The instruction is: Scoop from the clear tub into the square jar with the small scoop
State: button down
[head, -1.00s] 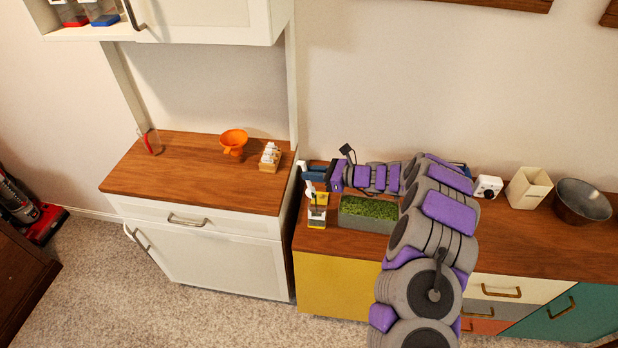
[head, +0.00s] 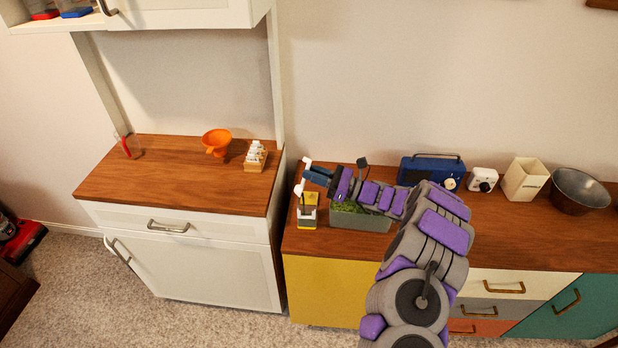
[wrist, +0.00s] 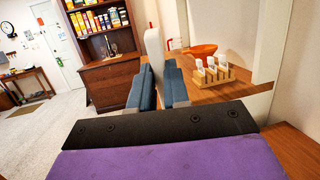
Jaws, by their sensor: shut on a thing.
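My gripper (head: 318,175) is shut on a white upright thing (head: 303,178), above the left end of the right-hand cabinet. The wrist view shows this long white piece (wrist: 153,50) between my blue fingers (wrist: 161,82). Its lower part is hidden, and I cannot tell which scoop it is. A wooden rack (head: 256,163) with several white scoop-like pieces stands on the left counter; it also shows in the wrist view (wrist: 222,84). Containers with a red base (head: 45,14) and a blue base (head: 76,12) sit on the upper shelf, mostly cut off. I cannot identify the clear tub or square jar.
An orange funnel (head: 217,141) and a red-handled jug (head: 127,148) stand on the left counter (head: 170,180). A radio (head: 425,165), cream bin (head: 525,178) and metal bowl (head: 580,190) stand right.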

jog(key=a+h+p, duration=0.1)
jog(key=p, duration=0.1)
jog(key=a+r+h+p, duration=0.1)
jog(key=p, duration=0.1)
jog(key=a+h+p, duration=0.1)
jog(key=p, duration=0.1)
jog(key=shift+w+r+g+h+p, duration=0.25)
jog(key=shift+w+g+h+p, duration=0.05)
jog(key=shift+g+p, duration=0.1)
jog(key=h+p, duration=0.1)
jog(key=p, duration=0.1)
jog(key=a+h+p, duration=0.1)
jog(key=p, duration=0.1)
jog(key=shift+w+a+r, duration=0.2)
jog(key=shift+a+r, duration=0.1)
jog(key=a+h+p, duration=0.1)
jog(key=p, duration=0.2)
jog(key=h+p, duration=0.1)
jog(key=p, duration=0.1)
jog(key=a+r+g+h+p, duration=0.1)
jog(key=p, duration=0.2)
jog(key=shift+w+a+h+p, duration=0.25)
jog(key=shift+a+h+p, duration=0.05)
jog(key=shift+a+p, duration=0.05)
dwell(0.3)
jog(key=shift+a+p, duration=0.15)
jog(key=shift+p, duration=0.55)
